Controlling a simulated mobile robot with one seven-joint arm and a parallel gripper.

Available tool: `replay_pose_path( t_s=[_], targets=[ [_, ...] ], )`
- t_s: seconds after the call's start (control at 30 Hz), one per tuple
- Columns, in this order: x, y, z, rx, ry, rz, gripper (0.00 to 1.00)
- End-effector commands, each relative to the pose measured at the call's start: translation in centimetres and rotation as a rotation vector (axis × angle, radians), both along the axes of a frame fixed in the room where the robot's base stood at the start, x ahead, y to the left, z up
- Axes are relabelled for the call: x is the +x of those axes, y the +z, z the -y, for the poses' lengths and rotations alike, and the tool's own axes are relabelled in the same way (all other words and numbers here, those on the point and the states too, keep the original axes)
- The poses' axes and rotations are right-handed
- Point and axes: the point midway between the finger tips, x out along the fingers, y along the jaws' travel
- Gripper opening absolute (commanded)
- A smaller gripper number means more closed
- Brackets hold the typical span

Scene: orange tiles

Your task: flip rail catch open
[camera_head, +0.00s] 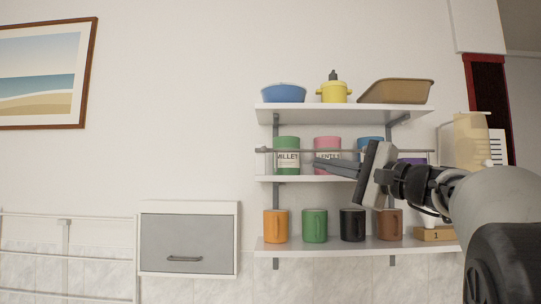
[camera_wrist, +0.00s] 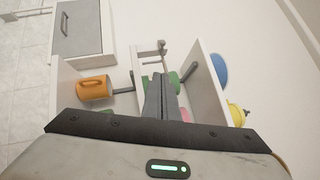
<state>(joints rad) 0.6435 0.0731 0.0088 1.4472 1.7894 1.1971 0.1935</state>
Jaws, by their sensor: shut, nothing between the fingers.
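A grey rail (camera_head: 306,151) runs along the front of the middle shelf (camera_head: 300,178), before the canisters. In the wrist view the rail's end piece (camera_wrist: 148,53) shows just beyond my fingertips, with a small knob-like part (camera_wrist: 162,46) that may be the catch; I cannot tell its position for sure. My gripper (camera_head: 318,166) reaches in from the right, in front of the middle shelf near the pink canister (camera_head: 326,147). Its fingers are together and empty in the wrist view (camera_wrist: 158,76). My fingers and hand hide part of the rail and shelf.
Orange (camera_head: 276,226), green (camera_head: 314,225), black (camera_head: 352,225) and brown (camera_head: 390,224) mugs stand on the bottom shelf. A blue bowl (camera_head: 283,93), yellow pot (camera_head: 334,90) and tan tray (camera_head: 397,91) are on top. A grey-fronted cabinet (camera_head: 186,240) hangs left; free wall lies between.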

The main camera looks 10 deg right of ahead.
Motion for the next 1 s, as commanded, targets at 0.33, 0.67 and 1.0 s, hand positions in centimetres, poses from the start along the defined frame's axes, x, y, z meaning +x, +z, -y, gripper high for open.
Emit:
replay_pose_path(
  t_s=[0.33, 0.67, 1.0],
  targets=[
    [2.7, 0.9, -1.8, 0.0, 0.004, -0.001, 0.0],
    [8.4, 2.5, -5.5, 0.0, 0.004, -0.002, 0.0],
    [9.0, 3.4, -8.9, -0.001, 0.0, -0.002, 0.0]
  ],
)
